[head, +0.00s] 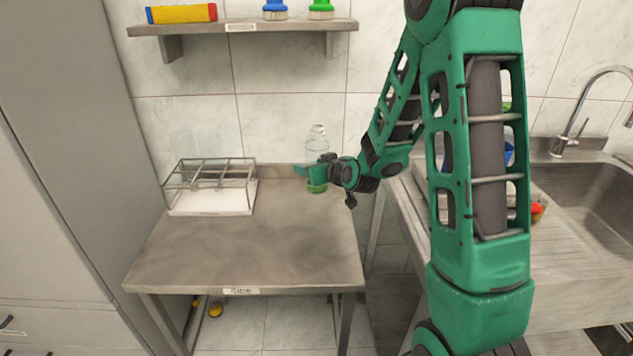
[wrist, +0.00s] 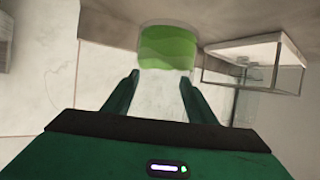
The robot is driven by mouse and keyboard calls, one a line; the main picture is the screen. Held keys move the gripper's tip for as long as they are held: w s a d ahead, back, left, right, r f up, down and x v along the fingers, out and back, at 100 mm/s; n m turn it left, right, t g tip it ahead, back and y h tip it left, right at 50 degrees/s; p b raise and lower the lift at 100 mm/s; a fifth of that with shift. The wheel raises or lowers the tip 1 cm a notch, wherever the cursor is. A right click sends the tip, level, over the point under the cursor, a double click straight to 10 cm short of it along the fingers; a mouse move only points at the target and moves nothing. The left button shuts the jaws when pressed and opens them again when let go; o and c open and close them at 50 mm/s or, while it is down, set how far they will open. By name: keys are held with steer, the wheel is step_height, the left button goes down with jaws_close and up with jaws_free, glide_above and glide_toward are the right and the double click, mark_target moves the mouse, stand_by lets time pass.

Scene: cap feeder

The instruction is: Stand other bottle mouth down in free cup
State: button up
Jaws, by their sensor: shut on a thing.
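A clear bottle (head: 317,146) with green in its bottom end stands upright, mouth up, at the back right of the steel table in the head view. My gripper (head: 312,172) is shut around its lower body. In the wrist view the green end of the bottle (wrist: 165,48) shows beyond the fingertips (wrist: 160,80), and its clear part lies between the fingers. A wire-framed rack (head: 212,208) with a white base stands on the table to the left. A faint clear shape (head: 190,143) rises at the rack; its cups are hard to make out.
The steel table (head: 255,255) is bare in front of the rack and bottle. A wall shelf (head: 240,28) above carries a yellow-and-red box and blue and green brushes. A sink counter (head: 575,265) stands to the right, partly behind my arm.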

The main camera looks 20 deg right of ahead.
steer(key=shift+w+d+f, duration=0.15)
steer(key=shift+d+f, duration=0.25)
steer(key=shift+f, duration=0.55)
steer(key=shift+w+d+f, duration=0.2)
steer(key=shift+d+f, duration=0.25)
steer(key=shift+f, duration=0.45)
steer(key=shift+w+d+f, duration=0.15)
steer(key=shift+d+f, duration=0.25)
steer(key=shift+f, duration=0.55)
steer(key=o, duration=1)
steer(key=shift+f, duration=0.1)
